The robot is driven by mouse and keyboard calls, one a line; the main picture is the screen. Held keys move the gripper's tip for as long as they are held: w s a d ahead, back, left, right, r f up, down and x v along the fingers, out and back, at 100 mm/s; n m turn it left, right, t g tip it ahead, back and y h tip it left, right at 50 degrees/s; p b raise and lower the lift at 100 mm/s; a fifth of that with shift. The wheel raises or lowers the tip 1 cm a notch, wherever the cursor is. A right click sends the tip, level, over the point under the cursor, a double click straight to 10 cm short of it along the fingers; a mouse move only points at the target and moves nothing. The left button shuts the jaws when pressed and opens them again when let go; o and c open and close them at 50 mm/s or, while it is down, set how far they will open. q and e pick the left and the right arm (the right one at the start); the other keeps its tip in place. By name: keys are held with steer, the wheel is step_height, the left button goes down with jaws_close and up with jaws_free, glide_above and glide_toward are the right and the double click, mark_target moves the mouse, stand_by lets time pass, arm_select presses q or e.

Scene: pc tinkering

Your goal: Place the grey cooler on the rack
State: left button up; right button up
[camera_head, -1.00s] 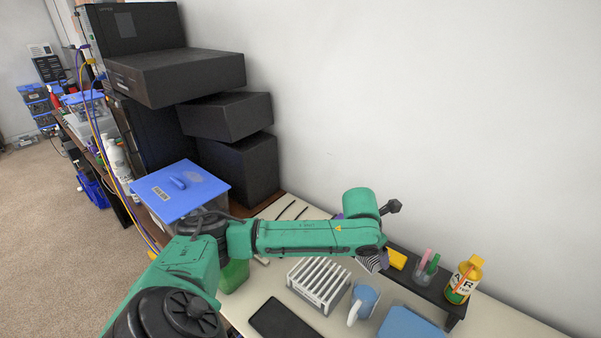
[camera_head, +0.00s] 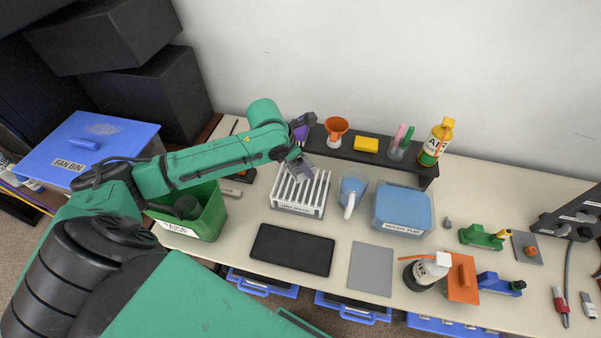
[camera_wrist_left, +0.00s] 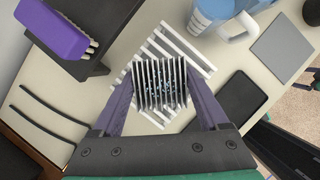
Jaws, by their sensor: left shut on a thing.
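The grey cooler (camera_head: 304,165) is a small finned block. In the left wrist view the cooler (camera_wrist_left: 160,84) sits between the two purple fingers of my left gripper (camera_wrist_left: 162,90), which is shut on it. The white slotted rack (camera_head: 298,208) stands on the table with a label on its front. The cooler is over the rear part of the rack in the head view. In the left wrist view the rack's bars (camera_wrist_left: 196,48) show behind and around the cooler, partly hidden. I cannot tell whether they touch.
A dark raised shelf (camera_head: 408,172) stands behind, with an orange funnel (camera_head: 336,127) and a yellow sponge (camera_head: 366,144). A blue mug (camera_head: 354,190) and blue tub (camera_head: 403,209) stand right of the rack. A black tray (camera_head: 292,250) lies in front, a green bin (camera_head: 208,218) left.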

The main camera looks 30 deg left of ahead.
mark_target(302, 183)
arm_select(q)
step_height(302, 183, down, 6)
steer(key=shift+d+r, duration=0.15)
steer(key=shift+r, duration=0.1)
steer(key=shift+f, duration=0.15)
steer(key=o, duration=1.4)
steer(key=v, duration=1.2)
steer(key=shift+w, duration=0.1)
